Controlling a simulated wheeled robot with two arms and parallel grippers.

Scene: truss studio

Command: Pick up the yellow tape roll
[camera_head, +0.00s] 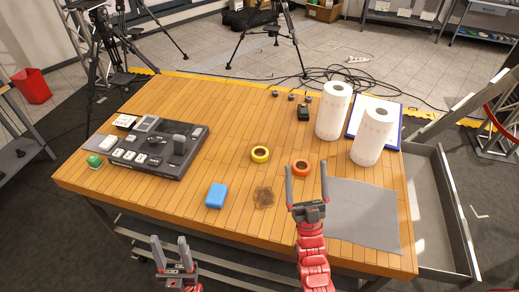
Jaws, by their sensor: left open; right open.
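The yellow tape roll (260,154) lies flat near the middle of the wooden table (232,136). My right gripper (306,182) is open above the table, to the right of and nearer than the yellow roll, apart from it. An orange tape roll (300,167) shows between and just beyond its fingers; I cannot tell whether they touch it. My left gripper (170,247) is open and empty, low in front of the table's near edge, well away from the yellow roll.
A blue box (216,196) and a brown see-through roll (264,197) lie nearer than the yellow roll. A dark control panel (190,155) stands left. Two paper towel rolls (333,110) (371,136) stand right, beyond a grey cloth (362,215). Around the yellow roll the table is clear.

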